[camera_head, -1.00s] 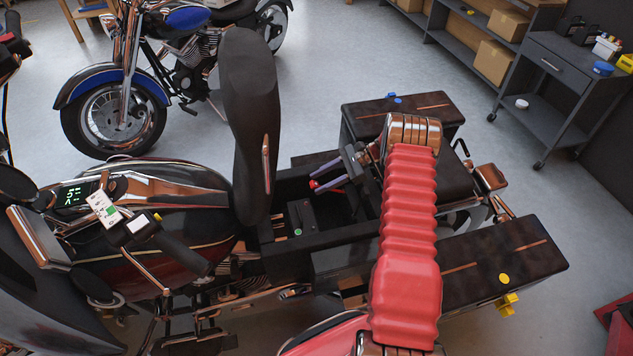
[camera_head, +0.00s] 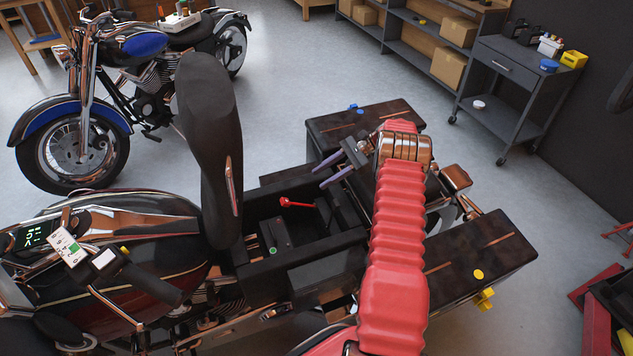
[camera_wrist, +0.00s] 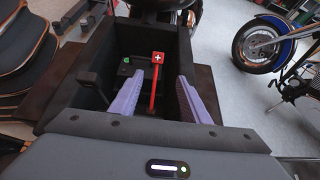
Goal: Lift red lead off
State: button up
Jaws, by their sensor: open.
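The red lead (camera_head: 298,203) is in the open black bay under the raised seat. In the wrist view it is a red strip (camera_wrist: 154,88) with a square end bearing a white plus, pointing away from me. The battery (camera_head: 283,252), a dark box with a green spot, is in the same bay. I cannot tell whether the lead's end touches a terminal. My gripper (camera_head: 320,176) is open and empty, up and right of the lead's end in the head view. In the wrist view its purple fingers stand either side of the lead, apart from it.
The raised seat (camera_head: 208,150) stands upright left of the bay. Dark panniers (camera_head: 365,125) flank the rear, the near one (camera_head: 480,255) with yellow knobs. A blue motorcycle (camera_head: 90,120) and a grey cart (camera_head: 510,90) stand beyond open floor.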

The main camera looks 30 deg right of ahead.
jog(key=shift+d+r, duration=0.1)
dwell(0.3)
jog(key=s+a+r+n+h, duration=0.4)
jog(key=a+r, duration=0.2)
jog(key=r, duration=0.3)
jog(key=s+a+r+n+g+h, duration=0.1)
jog(key=s+a+r+n+h, duration=0.25)
jog(key=a+r, duration=0.4)
jog(key=s+a+r+n+h, duration=0.3)
jog(key=a+r+n+h, duration=0.15)
jog(key=r, duration=0.65)
jog(key=s+a+r+n+t, duration=0.1)
jog(key=s+a+n, duration=0.2)
jog(key=s+a, duration=0.3)
jog(key=s+a+r+n+t, duration=0.1)
jog(key=s+a+n, duration=0.3)
jog(key=s, duration=1)
jog(key=a+t, duration=0.1)
jog(key=a, duration=0.2)
jog(key=shift+a+r+n, duration=0.2)
jog(key=shift+a+n, duration=0.1)
jog(key=shift+c, duration=0.4)
